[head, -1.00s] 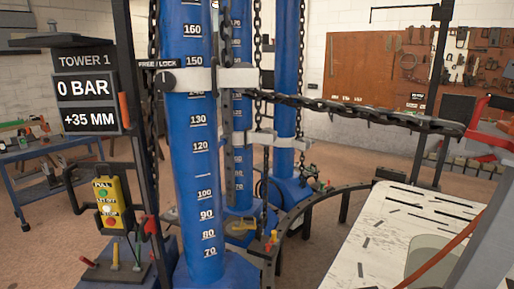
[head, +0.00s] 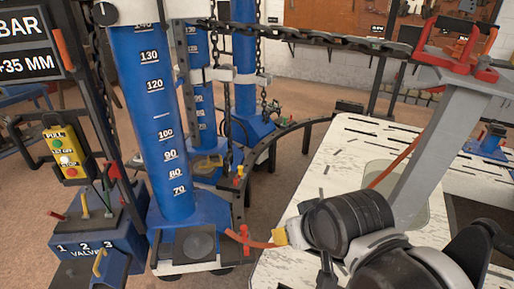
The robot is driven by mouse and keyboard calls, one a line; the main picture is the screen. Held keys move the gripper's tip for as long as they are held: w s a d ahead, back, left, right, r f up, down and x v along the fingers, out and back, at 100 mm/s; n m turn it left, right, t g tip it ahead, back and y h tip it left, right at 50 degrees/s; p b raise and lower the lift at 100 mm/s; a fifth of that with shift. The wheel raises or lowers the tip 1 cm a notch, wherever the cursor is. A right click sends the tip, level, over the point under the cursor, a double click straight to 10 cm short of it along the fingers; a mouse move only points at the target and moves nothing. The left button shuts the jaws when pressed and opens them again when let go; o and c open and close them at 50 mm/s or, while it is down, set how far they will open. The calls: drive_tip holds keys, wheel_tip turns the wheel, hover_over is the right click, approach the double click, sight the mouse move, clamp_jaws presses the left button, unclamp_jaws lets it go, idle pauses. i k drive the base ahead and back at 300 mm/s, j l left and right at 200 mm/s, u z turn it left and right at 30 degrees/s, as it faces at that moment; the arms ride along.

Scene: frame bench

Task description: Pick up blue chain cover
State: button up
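I cannot make out a separate blue chain cover in the head view. A dark chain (head: 310,38) runs nearly level from the blue tower area at the left to a red clamp (head: 462,50) at the upper right. More chain hangs down beside the blue towers. Dark and grey parts of my own arm fill the lower right. My gripper's fingers cannot be picked out there, so its hold is not shown.
A blue tower (head: 158,120) with a height scale stands at left centre, with others behind. A white slotted bench top (head: 350,150) lies at the right. A grey post (head: 432,135) rises from it. A blue valve box (head: 105,245) stands at the lower left.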

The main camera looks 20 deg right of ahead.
sight(108, 269)
drive_tip(key=u, duration=1.35)
drive_tip(key=z, duration=2.65)
drive_tip(key=u, duration=2.65)
drive_tip(key=i+j+z, duration=0.2)
drive_tip(key=i+j, duration=0.2)
drive_tip(key=i, duration=0.15)
drive_tip(key=i+j+z, duration=0.15)
drive_tip(key=i+j, duration=0.3)
drive_tip(key=i, duration=0.1)
